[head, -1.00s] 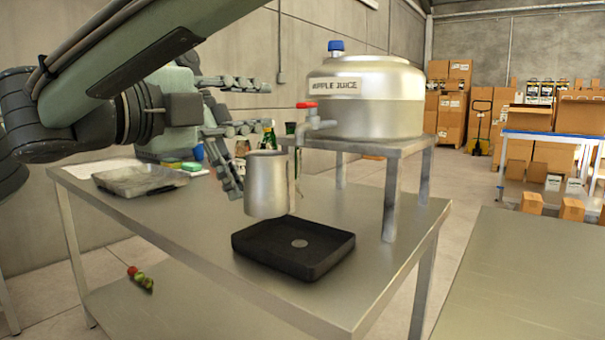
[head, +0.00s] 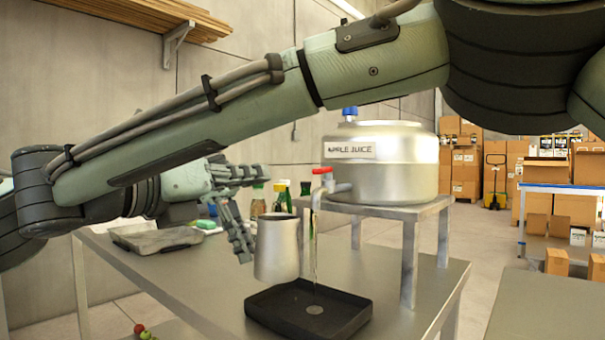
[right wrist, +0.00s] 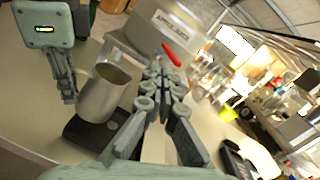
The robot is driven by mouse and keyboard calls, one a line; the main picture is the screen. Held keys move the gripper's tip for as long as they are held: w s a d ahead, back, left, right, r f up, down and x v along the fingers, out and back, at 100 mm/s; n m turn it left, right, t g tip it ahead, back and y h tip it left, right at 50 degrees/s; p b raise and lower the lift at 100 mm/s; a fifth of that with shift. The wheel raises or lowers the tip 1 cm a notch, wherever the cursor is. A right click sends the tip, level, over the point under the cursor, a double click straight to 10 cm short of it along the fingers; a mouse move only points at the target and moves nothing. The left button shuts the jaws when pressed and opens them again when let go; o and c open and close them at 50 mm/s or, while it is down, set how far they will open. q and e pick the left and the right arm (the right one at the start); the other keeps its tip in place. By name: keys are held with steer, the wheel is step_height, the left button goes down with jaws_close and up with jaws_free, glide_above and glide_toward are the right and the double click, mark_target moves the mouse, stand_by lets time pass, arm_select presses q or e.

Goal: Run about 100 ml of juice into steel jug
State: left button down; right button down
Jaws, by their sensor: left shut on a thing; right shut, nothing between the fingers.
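The steel jug (head: 277,248) is upright, at the left part of the black drip tray (head: 345,322). My left gripper (head: 240,238) is shut on its left side; the right wrist view also shows the jug (right wrist: 103,95), and its inside looks dark. The juice tank (head: 385,160), labelled APPLE JUICE, stands on a metal stand. Its tap with a red handle (head: 322,171) is above and right of the jug's mouth. My right gripper (head: 250,172) is shut and empty, left of the handle, which lies beyond its fingers in its wrist view (right wrist: 172,55).
The stand (head: 411,268) has legs right of the tray. A grey tray (head: 155,240) and several bottles (head: 282,196) are behind, to the left. My right arm crosses the upper picture. The steel table (head: 385,270) is clear between tray and stand.

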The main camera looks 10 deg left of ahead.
steer(key=w+d+m, duration=0.2)
steer(key=w+m, duration=0.2)
steer(key=m, duration=0.6)
steer(key=w+d+m+y, duration=0.1)
steer(key=w+d+m, duration=0.2)
steer(key=m, duration=0.8)
steer(key=shift+w+d+m+t, duration=0.3)
steer(key=shift+w, duration=0.25)
steer(key=shift+d+f+n+t+y, duration=0.1)
steer(key=shift+f+n+t+y, duration=0.05)
steer(key=shift+n+y, duration=0.35)
steer(key=shift+d+f+n+t+y, duration=0.15)
steer(key=shift+n+y, duration=0.15)
steer(key=shift+y, duration=0.3)
steer(key=shift+a+n+y, duration=0.1)
steer(key=shift+n+y, duration=0.2)
steer(key=shift+y, duration=0.2)
